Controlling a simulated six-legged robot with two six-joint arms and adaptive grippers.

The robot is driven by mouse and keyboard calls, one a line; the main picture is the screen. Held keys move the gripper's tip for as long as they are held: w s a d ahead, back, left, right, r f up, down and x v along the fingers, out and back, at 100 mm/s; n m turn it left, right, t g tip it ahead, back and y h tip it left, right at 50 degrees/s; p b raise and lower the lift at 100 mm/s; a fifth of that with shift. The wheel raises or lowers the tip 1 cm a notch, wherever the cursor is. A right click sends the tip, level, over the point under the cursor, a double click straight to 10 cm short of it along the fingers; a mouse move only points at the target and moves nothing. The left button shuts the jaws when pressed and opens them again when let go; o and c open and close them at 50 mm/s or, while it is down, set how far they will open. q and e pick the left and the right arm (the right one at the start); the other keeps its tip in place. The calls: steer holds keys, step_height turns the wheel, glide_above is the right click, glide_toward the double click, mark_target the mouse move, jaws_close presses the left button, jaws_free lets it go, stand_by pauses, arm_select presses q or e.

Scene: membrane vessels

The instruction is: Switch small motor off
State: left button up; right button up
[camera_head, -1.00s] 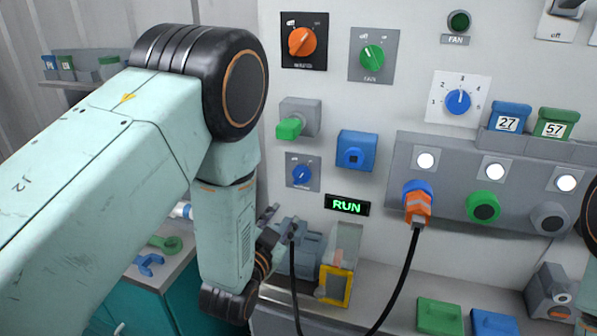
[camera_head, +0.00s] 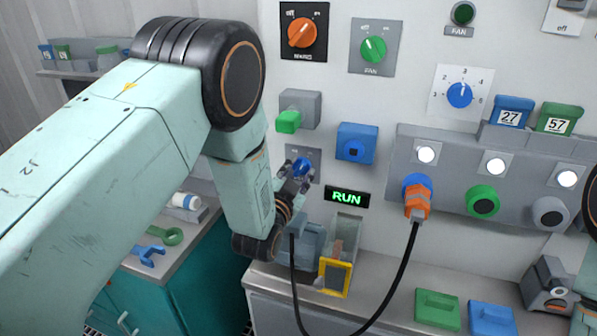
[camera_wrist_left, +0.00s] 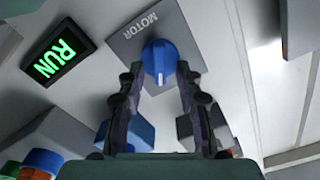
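The small motor switch is a blue rotary knob (camera_head: 302,165) on a grey plate on the wall panel. In the left wrist view the blue knob (camera_wrist_left: 160,56) stands on its plate marked MOTOR (camera_wrist_left: 140,30). My left gripper (camera_head: 296,176) is at the knob in the head view and partly covers its plate. In the left wrist view the left gripper (camera_wrist_left: 158,74) is open, with one finger on each side of the knob. Whether the fingers touch it I cannot tell. My right gripper is not in view.
A lit green RUN sign (camera_head: 347,198) is right of the knob. A green-handled grey box (camera_head: 300,108) sits above, and a blue box (camera_head: 356,144) to the right. A black cable (camera_head: 388,284) hangs from an orange plug (camera_head: 418,204). A yellow-framed box (camera_head: 334,279) stands below.

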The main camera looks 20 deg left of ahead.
arm_select(q)
steer(key=shift+s+r, duration=0.1)
steer(key=shift+c, duration=0.3)
jaws_close()
steer(key=shift+n, duration=0.3)
steer(key=n, duration=0.5)
steer(key=shift+a, duration=0.25)
steer(key=n, duration=0.6)
steer(key=shift+a+b, duration=0.2)
steer(key=shift+b, duration=0.2)
steer(key=shift+n, duration=0.3)
steer(key=shift+f, duration=0.2)
